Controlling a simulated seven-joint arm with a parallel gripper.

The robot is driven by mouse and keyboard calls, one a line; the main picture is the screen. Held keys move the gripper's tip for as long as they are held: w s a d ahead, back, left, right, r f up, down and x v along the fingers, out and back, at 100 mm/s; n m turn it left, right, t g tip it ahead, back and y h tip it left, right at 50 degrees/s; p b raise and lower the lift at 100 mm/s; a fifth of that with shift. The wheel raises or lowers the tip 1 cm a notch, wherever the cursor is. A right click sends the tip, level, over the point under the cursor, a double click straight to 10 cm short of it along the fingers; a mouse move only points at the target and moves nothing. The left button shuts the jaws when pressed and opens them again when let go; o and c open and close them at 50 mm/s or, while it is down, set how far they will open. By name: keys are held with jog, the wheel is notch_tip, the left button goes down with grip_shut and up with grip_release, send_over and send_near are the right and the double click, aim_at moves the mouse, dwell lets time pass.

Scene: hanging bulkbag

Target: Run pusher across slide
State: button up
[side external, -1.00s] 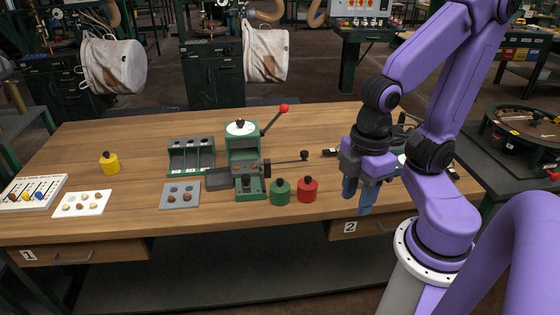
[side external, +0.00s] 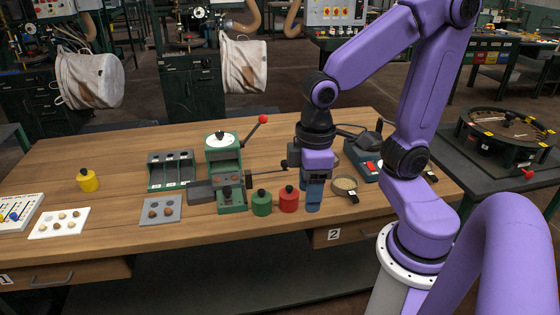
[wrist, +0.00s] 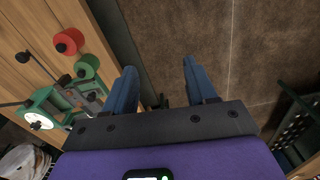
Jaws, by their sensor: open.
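A green press (side external: 226,170) with a white round dial on top and a red-knobbed lever stands on the wooden bench. A thin rod with a dark knob (side external: 284,164), which looks like the pusher, sticks out to its right; its end is partly beside my gripper. A dark grey block (side external: 201,191), perhaps part of the slide, lies at the press's left. My gripper (side external: 313,202) points down, open and empty, right of the red pot, near the bench's front edge. In the wrist view, bare floor shows between my fingers (wrist: 160,88), with the press (wrist: 50,105) at left.
A red pot (side external: 289,200) and a green pot (side external: 262,203) stand close between the press and my gripper. A grey plate (side external: 155,217), a dark green rack (side external: 171,178) and a yellow pot (side external: 88,181) are left. A round dish (side external: 344,186) lies right.

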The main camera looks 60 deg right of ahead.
jog(key=w+d+m, duration=0.4)
jog(key=w+m, duration=0.4)
jog(key=w, duration=0.3)
jog(key=m, duration=1.8)
send_over(285, 161)
notch_tip(285, 161, down, 18)
jog(key=shift+a+r, duration=0.1)
